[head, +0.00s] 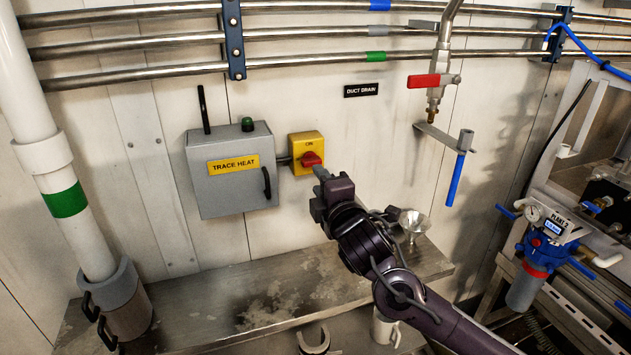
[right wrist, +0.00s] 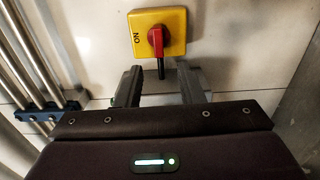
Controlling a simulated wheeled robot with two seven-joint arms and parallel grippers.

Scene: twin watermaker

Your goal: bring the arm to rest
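My right arm (head: 385,262) reaches in from the lower right in the head view. Its gripper (head: 322,178) is just below and in front of the yellow switch box (head: 298,145) with a red rotary knob (head: 311,160). In the right wrist view the two fingers of the right gripper (right wrist: 160,84) are apart, with nothing between them. The red knob (right wrist: 157,40) on the yellow box (right wrist: 174,22) lies beyond the fingertips, apart from them as far as I can tell. The letters ON show beside the knob. My left gripper is not in view.
A grey TRACE HEAT box (head: 232,185) is left of the switch. A metal bench (head: 215,310) runs below, with a funnel (head: 413,222). Steel pipes (head: 140,44) cross the wall above.

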